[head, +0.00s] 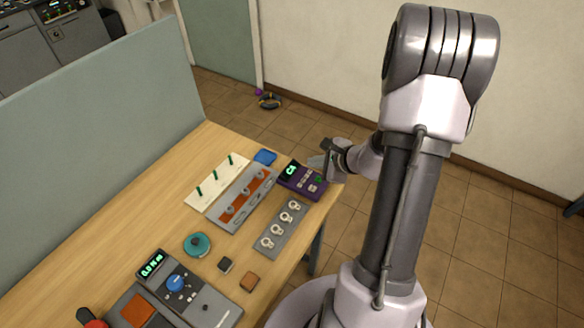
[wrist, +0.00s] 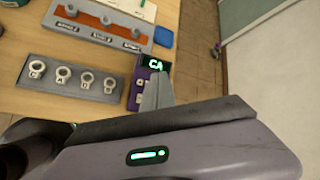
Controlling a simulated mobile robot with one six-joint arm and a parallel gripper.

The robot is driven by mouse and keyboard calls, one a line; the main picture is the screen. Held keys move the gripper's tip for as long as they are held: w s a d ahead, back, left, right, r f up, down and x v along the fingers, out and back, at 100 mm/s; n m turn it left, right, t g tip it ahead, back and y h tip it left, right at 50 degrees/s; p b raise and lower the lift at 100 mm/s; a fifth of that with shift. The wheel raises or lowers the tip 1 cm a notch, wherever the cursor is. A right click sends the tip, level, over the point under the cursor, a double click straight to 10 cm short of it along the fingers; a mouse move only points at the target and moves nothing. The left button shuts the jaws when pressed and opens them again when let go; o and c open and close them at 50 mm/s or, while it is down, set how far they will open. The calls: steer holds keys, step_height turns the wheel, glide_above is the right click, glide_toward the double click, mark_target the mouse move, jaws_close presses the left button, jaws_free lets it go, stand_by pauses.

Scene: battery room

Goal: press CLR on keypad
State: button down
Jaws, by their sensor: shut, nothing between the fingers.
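The keypad (head: 302,180) is a small purple box with a green-lit display and several pale keys, at the far right corner of the wooden table. In the wrist view the keypad (wrist: 143,86) is partly hidden behind my gripper, and its display shows green characters. Key labels are too small to read. My gripper (head: 318,162) is shut and empty, close to the right side of the keypad. In the wrist view its fingers (wrist: 158,92) overlap the keypad's right part. I cannot tell whether the fingertips touch a key.
A grey plate with several rings (head: 282,229) lies in front of the keypad. A rack with an orange-brown strip (head: 241,199), a blue tray (head: 265,157) and a teal round knob (head: 197,244) are nearby. A grey-green partition (head: 100,130) borders the table's left side.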

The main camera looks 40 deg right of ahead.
steer(key=shift+d+f+m, duration=0.3)
steer(key=shift+d+f, duration=0.25)
steer(key=b, duration=0.5)
glide_above(315, 190)
step_height(315, 190, down, 8)
steer(key=shift+f, duration=0.1)
steer(key=shift+f+b, duration=0.35)
steer(key=shift+b, duration=0.35)
stand_by(1.1)
steer(key=shift+f+b, duration=0.4)
steer(key=shift+b, duration=0.3)
